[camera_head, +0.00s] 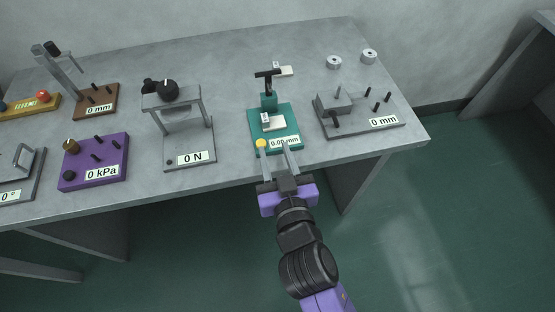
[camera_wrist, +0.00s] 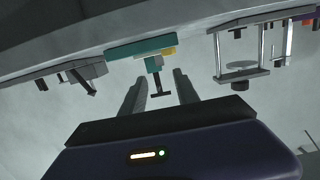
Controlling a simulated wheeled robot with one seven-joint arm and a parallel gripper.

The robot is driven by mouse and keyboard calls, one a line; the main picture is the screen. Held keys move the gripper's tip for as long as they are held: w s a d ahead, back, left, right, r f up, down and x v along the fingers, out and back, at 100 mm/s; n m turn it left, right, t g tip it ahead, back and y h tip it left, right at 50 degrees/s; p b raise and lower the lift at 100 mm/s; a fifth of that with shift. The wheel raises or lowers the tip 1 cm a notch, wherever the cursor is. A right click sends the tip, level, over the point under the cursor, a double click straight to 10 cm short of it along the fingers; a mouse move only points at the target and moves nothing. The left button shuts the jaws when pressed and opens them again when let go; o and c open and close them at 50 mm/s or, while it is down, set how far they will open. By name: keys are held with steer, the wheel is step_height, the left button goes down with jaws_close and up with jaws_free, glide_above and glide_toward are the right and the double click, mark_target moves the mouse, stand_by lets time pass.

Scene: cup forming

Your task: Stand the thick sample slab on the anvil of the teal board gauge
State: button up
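The teal board gauge (camera_head: 290,112) stands near the table's front edge, with a black T-handle (camera_head: 267,74) on top, a yellow knob and a 0.00 mm display. A pale slab-like piece (camera_head: 275,124) lies on its board, at the foot of the column; I cannot tell whether it is the anvil or a sample. Another pale slab (camera_head: 284,71) lies flat on the table behind the gauge. I cannot tell which is the thick one. My gripper (camera_head: 274,145) is open and empty at the gauge's front edge. The wrist view shows the gauge (camera_wrist: 140,46) upside down beyond the fingers (camera_wrist: 159,88).
The 0 N press (camera_head: 190,150) stands left of the gauge, the purple 0 kPa board (camera_head: 94,172) farther left. The grey 0 mm board (camera_head: 350,127) with pegs and a block is close on the right. The table's middle back is clear.

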steer(key=s+d+f+h, duration=0.1)
steer(key=s+d+f, duration=0.3)
steer(key=s+d, duration=1.05)
steer(key=s+d+r+m+h, duration=0.1)
steer(key=s+d+r, duration=0.2)
steer(key=s, duration=0.5)
steer(key=s+d+r+m+h, duration=0.2)
steer(key=s+d+r, duration=0.1)
steer(key=s, duration=0.5)
steer(key=shift+d+r+g, duration=0.2)
steer(key=shift+d+g, duration=0.2)
steer(key=shift+d, duration=0.5)
steer(key=shift+r+p, duration=0.55)
